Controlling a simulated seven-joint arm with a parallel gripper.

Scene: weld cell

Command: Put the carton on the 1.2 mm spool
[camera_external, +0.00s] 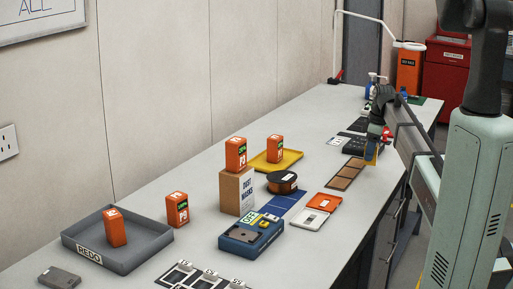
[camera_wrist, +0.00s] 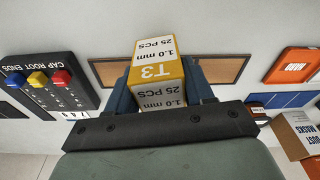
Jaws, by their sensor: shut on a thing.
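My gripper (camera_external: 372,146) is shut on a yellow and white carton (camera_wrist: 158,72) marked T3, 1.0 mm, 25 PCS. The fingers stand on both sides of it in the wrist view. In the outside view only a small yellow part of the carton (camera_external: 371,155) shows below the jaws, above the far part of the bench. A dark spool with a copper-coloured winding (camera_external: 282,183) lies flat near the blue mat, left of and nearer than my gripper. I cannot read a size on the spool. A small part of what looks like the spool shows beside the gripper bar in the wrist view.
A brown sectioned tray (camera_external: 346,174) lies below my gripper. A cardboard box (camera_external: 237,193) with an orange carton on top stands close to the spool. A yellow tray (camera_external: 262,164), a blue machine (camera_external: 250,236) and a grey REDO tray (camera_external: 140,250) are also on the bench.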

